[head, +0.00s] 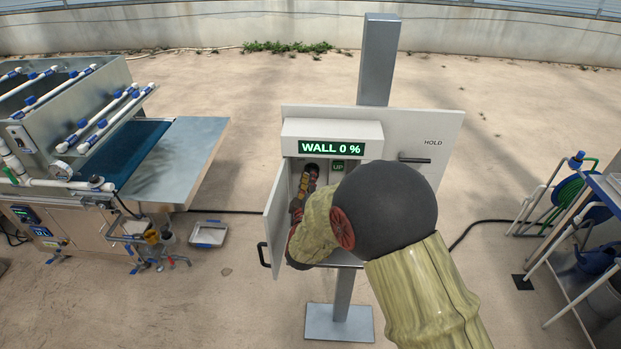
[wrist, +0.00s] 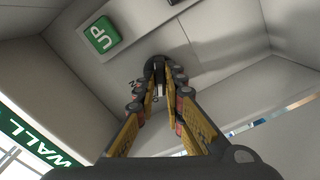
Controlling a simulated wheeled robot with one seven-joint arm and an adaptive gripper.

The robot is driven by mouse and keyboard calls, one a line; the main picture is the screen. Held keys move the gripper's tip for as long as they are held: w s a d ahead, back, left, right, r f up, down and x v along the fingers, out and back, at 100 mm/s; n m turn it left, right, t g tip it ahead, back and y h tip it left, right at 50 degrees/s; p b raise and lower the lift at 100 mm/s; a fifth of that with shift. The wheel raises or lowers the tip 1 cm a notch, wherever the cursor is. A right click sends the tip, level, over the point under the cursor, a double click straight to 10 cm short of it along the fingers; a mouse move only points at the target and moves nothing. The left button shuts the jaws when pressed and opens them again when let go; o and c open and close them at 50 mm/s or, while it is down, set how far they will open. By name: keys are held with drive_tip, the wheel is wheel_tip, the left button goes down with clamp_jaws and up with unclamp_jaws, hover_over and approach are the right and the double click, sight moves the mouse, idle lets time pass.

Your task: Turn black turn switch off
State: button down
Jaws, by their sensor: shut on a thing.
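The black turn switch (wrist: 158,64) is on the inner back wall of the open white control box (head: 289,206). In the wrist view my gripper's yellow fingers (wrist: 158,88) reach into the box and close together at their tips on the switch. The fingertips cover most of the knob, so its pointing direction is hard to tell. Part of a dark letter shows beside it. In the head view my gripper (head: 304,186) is inside the box below the display, and my arm hides much of the box's inside.
The display reads "WALL 0 %" (head: 331,148). A green "UP" sign (wrist: 102,35) is on the wall near the switch. The box door (head: 277,222) stands open at left. A black handle (head: 414,160) marked HOLD is at right. A seeding machine (head: 65,215) stands at far left.

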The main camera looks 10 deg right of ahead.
drive_tip(key=c, duration=1.9)
unclamp_jaws()
drive_tip(key=v, duration=1.2)
